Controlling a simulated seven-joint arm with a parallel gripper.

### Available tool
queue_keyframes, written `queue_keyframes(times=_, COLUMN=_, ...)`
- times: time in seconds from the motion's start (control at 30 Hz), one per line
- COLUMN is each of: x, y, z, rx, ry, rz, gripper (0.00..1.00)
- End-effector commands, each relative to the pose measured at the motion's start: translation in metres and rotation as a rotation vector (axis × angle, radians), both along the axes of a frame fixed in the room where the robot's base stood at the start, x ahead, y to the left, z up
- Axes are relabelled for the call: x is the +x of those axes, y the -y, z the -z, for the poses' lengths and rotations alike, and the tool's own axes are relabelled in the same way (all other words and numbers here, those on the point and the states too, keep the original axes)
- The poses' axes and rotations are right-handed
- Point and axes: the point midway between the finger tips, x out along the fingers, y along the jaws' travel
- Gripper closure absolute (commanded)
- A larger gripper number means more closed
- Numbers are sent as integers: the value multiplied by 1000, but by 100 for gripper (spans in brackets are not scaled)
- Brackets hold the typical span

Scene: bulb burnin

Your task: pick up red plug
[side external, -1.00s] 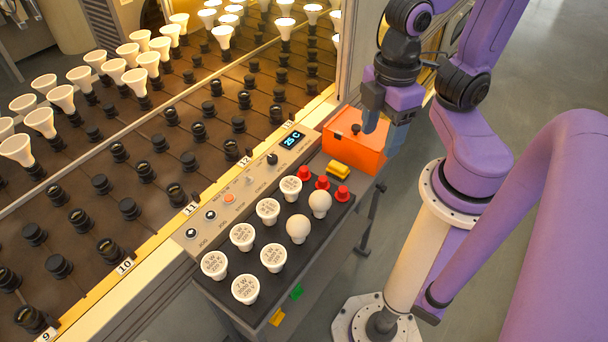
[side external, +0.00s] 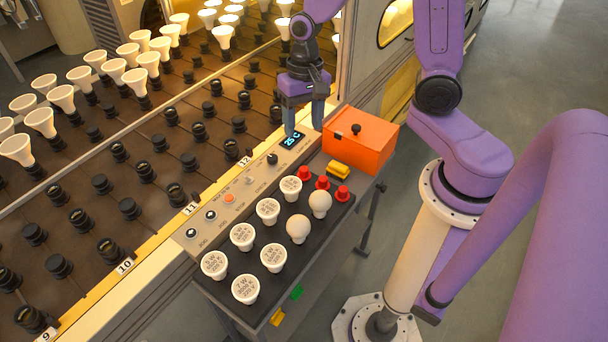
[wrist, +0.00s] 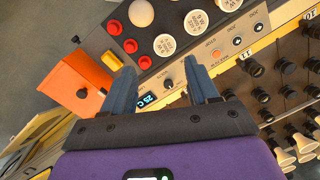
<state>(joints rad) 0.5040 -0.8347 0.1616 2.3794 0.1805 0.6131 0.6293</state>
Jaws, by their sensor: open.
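Three red plugs stand in a row at the right end of the dark tray, beside the white bulbs: one at the back (side external: 304,173), one in the middle (side external: 322,183) and one at the front (side external: 343,193). They also show in the wrist view at the upper left, the middle one here (wrist: 130,46). My gripper (side external: 304,134) is over the control panel near its small display, behind the plugs and apart from them. In the wrist view my gripper (wrist: 161,80) has its two blue-grey fingers spread, with nothing between them.
An orange box (side external: 360,140) with a black knob and a yellow block (side external: 338,170) lie close to the plugs. White bulbs (side external: 268,211) fill the dark tray. The control panel (side external: 245,190) borders the rack of sockets (side external: 130,208).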

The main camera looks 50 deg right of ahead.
Motion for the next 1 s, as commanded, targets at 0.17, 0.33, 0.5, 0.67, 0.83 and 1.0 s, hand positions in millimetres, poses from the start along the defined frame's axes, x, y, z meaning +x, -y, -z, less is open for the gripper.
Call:
queue_keyframes(times=0.17, x=27, y=24, z=20, rx=1, ry=-28, rz=319, gripper=41)
queue_keyframes(times=0.33, x=46, y=50, z=40, rx=2, ry=-52, rz=618, gripper=41)
queue_keyframes(times=0.5, x=56, y=77, z=58, rx=1, ry=-74, rz=891, gripper=41)
queue_keyframes(times=0.67, x=60, y=94, z=70, rx=0, ry=-85, rz=1059, gripper=41)
queue_keyframes(times=0.83, x=60, y=100, z=77, rx=0, ry=-90, rz=1120, gripper=41)
queue_keyframes(times=1.0, x=60, y=98, z=95, rx=-1, ry=-93, rz=1123, gripper=41)
